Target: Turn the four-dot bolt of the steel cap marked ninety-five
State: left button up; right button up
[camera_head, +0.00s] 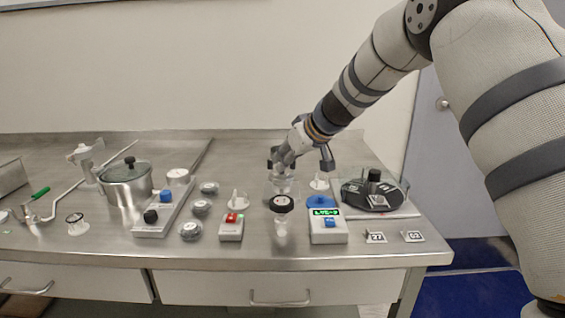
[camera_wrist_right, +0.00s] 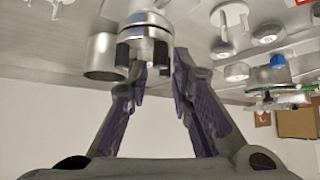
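In the right wrist view, a shiny steel cap (camera_wrist_right: 146,24) with dark bolt-like posts (camera_wrist_right: 161,53) on its near side is at upper left, beyond my fingertips. No ninety-five mark or dot pattern is readable on it. My right gripper (camera_wrist_right: 160,63) has its two fingers apart, with the posts close to the fingertips; I cannot tell whether they touch. In the head view, my right gripper (camera_head: 300,160) is over the back of the steel bench, above a clear or shiny vessel (camera_head: 280,186), partly hiding what is behind. My left gripper is not in view.
On the bench (camera_head: 275,247), a black-ringed part (camera_head: 282,204), a box with a green display (camera_head: 328,231) and a red-switch box (camera_head: 231,229) stand in front. A lidded pot (camera_head: 127,187) is left; a glass-covered black device (camera_head: 370,194) is right. Cards (camera_head: 376,237) lie front right.

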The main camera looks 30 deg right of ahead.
jog(key=shift+x, duration=0.95)
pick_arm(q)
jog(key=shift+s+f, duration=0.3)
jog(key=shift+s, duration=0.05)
pick_arm(e)
jog(key=shift+c, duration=0.2)
grip_shut()
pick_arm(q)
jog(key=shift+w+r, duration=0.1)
pick_arm(e)
jog(key=shift+a+r, duration=0.1)
